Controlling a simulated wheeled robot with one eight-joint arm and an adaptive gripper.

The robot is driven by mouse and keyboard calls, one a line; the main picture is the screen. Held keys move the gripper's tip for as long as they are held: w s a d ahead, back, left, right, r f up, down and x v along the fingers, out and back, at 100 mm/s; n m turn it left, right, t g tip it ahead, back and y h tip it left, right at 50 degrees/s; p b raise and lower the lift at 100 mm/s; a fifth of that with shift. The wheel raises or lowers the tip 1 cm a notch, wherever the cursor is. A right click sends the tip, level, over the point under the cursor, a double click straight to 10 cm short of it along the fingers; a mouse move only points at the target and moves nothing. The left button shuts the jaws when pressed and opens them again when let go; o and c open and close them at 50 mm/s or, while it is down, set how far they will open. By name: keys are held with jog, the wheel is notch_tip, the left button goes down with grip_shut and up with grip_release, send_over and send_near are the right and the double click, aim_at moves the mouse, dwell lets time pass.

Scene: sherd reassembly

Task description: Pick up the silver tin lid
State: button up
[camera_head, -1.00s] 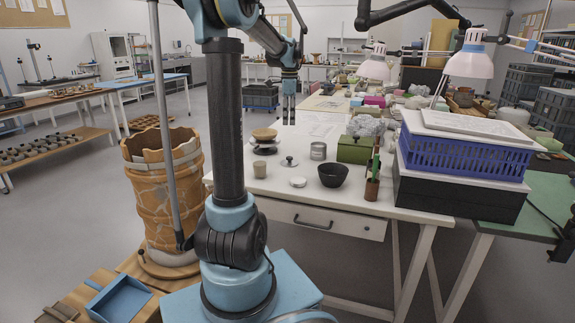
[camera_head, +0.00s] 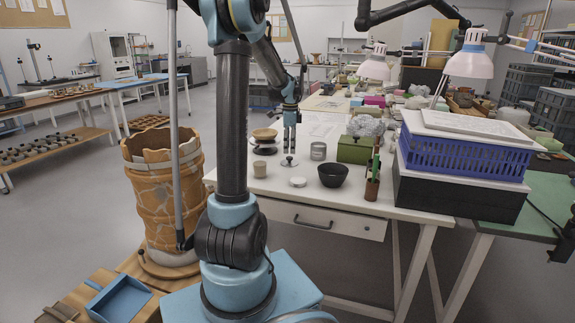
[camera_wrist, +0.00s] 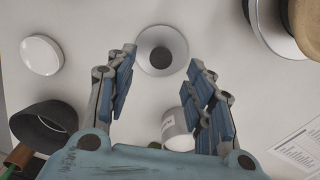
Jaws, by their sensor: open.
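The silver tin lid (camera_head: 289,162) lies on the white table with its knob up, between the scale and the grey tin. In the wrist view the lid (camera_wrist: 150,62) is a pale disc with a dark round knob, centred between the fingertips. My gripper (camera_head: 290,150) is open and points down, just above the lid in the head view. It also shows in the wrist view (camera_wrist: 163,58), with one finger on each side of the lid and nothing held. I cannot tell the exact height of the fingertips above the lid.
A grey tin (camera_head: 318,151) stands close right of the lid. A white disc (camera_head: 298,182) and a black bowl (camera_head: 333,175) are nearer the front. A beige cup (camera_head: 260,169) and a scale with a wooden bowl (camera_head: 264,134) stand left. A green box (camera_head: 354,150) is further right.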

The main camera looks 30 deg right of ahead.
aim_at(289, 157)
jog(key=shift+w+f, duration=0.1)
jog(key=shift+f, duration=2.45)
jog(key=shift+c, duration=0.5)
jog(key=c, duration=1)
